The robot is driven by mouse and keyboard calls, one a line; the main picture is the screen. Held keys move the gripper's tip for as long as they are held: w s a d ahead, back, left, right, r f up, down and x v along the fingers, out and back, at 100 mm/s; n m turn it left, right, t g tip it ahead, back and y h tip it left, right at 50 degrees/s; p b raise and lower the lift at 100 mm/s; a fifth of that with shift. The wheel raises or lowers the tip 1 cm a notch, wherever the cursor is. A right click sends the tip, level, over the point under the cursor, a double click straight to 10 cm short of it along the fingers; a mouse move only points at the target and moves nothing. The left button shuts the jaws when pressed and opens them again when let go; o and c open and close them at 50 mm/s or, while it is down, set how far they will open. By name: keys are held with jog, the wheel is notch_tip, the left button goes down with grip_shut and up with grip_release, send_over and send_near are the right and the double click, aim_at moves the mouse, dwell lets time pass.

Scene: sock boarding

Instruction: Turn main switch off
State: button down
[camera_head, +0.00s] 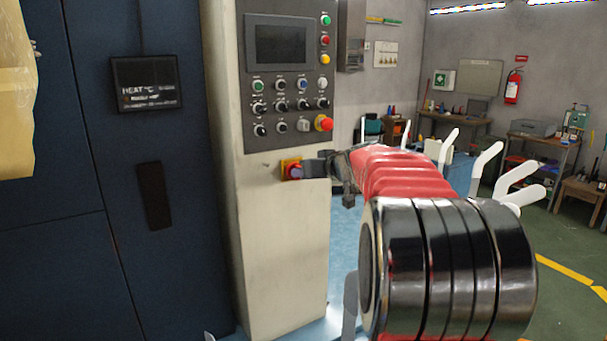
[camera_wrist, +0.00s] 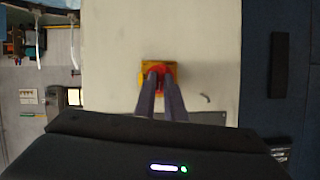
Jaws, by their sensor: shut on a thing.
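The main switch (camera_head: 292,171) is a red knob on a yellow plate, low on the side of the beige control column, below the grey button panel. My gripper (camera_head: 303,170) reaches it from the right. In the wrist view the two fingers of my gripper (camera_wrist: 160,78) are closed on the red knob, with the yellow plate of the main switch (camera_wrist: 174,66) showing around them. The fingertips cover part of the knob, so I cannot tell its exact angle.
The control panel (camera_head: 290,85) with several buttons and a dark screen is above the switch. A dark blue cabinet (camera_head: 75,200) stands at the left. White curved forms (camera_head: 487,160) stand behind my arm at the right. Workbenches (camera_head: 545,140) are farther back.

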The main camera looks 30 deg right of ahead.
jog(key=shift+f+n+h, duration=0.35)
jog(key=shift+n+h, duration=0.05)
jog(key=shift+n, duration=0.2)
jog(key=c, duration=2.1)
grip_release()
jog(key=shift+o, duration=1.4)
jog(key=shift+r, duration=0.2)
jog(key=v, duration=1.3)
jog(key=shift+s+r, duration=0.2)
jog(key=shift+s, duration=0.15)
jog(key=shift+a, duration=0.15)
